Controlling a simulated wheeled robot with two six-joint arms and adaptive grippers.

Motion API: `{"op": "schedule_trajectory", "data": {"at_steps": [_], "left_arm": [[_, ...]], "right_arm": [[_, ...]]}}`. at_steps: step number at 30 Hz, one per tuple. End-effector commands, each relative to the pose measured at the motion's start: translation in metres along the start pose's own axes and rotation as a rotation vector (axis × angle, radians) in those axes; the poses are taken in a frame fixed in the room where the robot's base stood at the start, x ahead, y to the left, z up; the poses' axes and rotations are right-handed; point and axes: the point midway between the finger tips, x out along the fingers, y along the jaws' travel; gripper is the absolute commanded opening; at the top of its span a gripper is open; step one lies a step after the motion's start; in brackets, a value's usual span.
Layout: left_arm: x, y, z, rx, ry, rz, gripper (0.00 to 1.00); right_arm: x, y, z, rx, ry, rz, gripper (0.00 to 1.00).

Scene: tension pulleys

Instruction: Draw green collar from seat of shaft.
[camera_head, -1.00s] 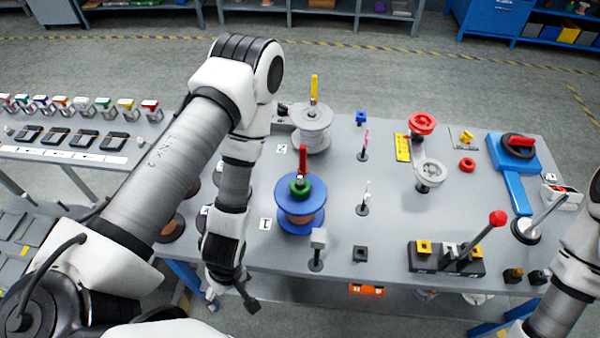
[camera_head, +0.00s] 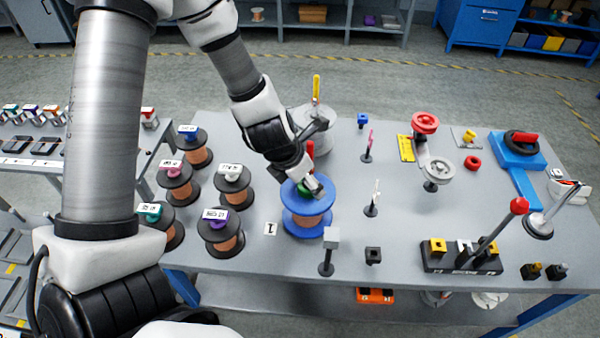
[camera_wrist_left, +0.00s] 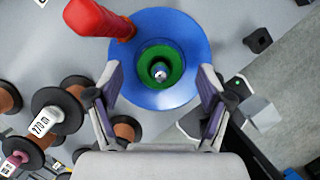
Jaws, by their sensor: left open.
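The green collar (camera_wrist_left: 160,65) sits in the middle of the blue-flanged spool (camera_wrist_left: 188,28), around the tip of the shaft (camera_wrist_left: 160,70). In the head view the blue spool (camera_head: 307,224) stands on the table and the green collar (camera_head: 302,192) shows only partly behind my gripper. My left gripper (camera_head: 318,160) is just above the spool. In the left wrist view my left gripper (camera_wrist_left: 161,92) is open, with its fingers on either side of the spool's top and nothing between the pads. A red handle (camera_wrist_left: 98,18) rises beside the collar. My right gripper is not in view.
Several copper spools (camera_head: 221,232) with coloured tops stand left of the blue spool. A grey spool (camera_head: 318,132) with a yellow handle stands behind it.

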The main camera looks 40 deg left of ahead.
Motion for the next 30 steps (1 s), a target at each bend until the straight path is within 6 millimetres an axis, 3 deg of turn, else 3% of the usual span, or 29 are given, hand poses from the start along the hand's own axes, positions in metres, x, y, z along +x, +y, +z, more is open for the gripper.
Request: {"op": "schedule_trajectory", "data": {"at_steps": [3, 11, 16, 17, 30], "left_arm": [[0.0136, 0.0000, -0.0008, 0.002, 0.001, 0.001, 0.79], [0.0134, -0.0002, 0.0002, 0.001, 0.001, 0.000, 0.79], [0.0135, -0.0002, 0.0001, 0.001, 0.001, 0.000, 0.19], [0.0135, -0.0002, 0.0001, 0.001, 0.001, 0.000, 0.16], [0.0072, -0.0002, 0.0028, 0.002, 0.000, 0.000, 0.16]], "right_arm": [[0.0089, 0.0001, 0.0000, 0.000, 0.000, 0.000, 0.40], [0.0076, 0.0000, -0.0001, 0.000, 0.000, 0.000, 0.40], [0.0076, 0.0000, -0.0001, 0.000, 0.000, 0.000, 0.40], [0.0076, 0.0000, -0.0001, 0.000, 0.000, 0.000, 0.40], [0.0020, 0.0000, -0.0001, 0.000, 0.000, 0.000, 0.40]]}}
